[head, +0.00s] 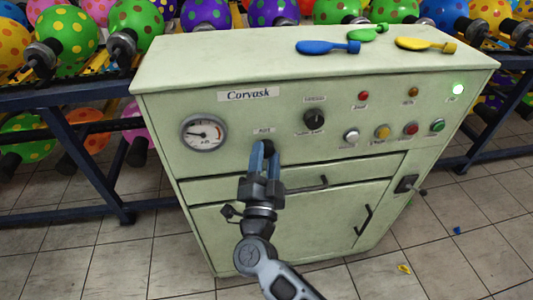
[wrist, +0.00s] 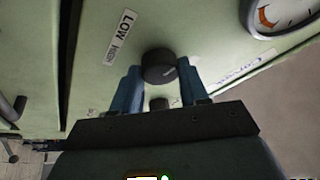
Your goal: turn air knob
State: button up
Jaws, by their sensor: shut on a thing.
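The air knob (head: 267,146) is a small black round knob on the front of the pale green machine, right of the pressure gauge. In the wrist view the knob (wrist: 159,65) sits between the two blue fingers, with a white label (wrist: 121,36) reading LOW beside it. My gripper (head: 265,157) is in front of the panel and shut on the knob, one finger on each side. It also shows in the wrist view (wrist: 159,76). The fingers hide part of the knob in the head view.
The machine (head: 160,83) has a gauge (head: 204,133), a larger black dial (head: 314,119) and several coloured buttons. Deflated balloons, one blue (head: 326,47), lie on top. Racks of inflated balloons stand behind.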

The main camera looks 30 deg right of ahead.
jog(key=m+g, duration=0.1)
jog(key=m, duration=0.1)
jog(key=m+p, duration=0.1)
jog(key=m, duration=0.1)
jog(key=m+g+p, duration=0.1)
jog(key=m, duration=0.1)
jog(key=shift+a+r+m+g+h, duration=0.2)
jog(key=shift+r+m+g+h, duration=0.1)
jog(key=shift+m+h, duration=0.1)
jog(key=shift+m+g+p, duration=0.6)
jog(key=shift+m+g, duration=0.1)
jog(key=shift+m, duration=1.2)
jog(key=o, duration=1.1)
jog(key=shift+c, duration=0.2)
jog(key=v, duration=0.7)
jog(key=shift+s+a+b, duration=0.2)
jog(key=shift+s+b, duration=0.1)
jog(key=shift+b, duration=0.1)
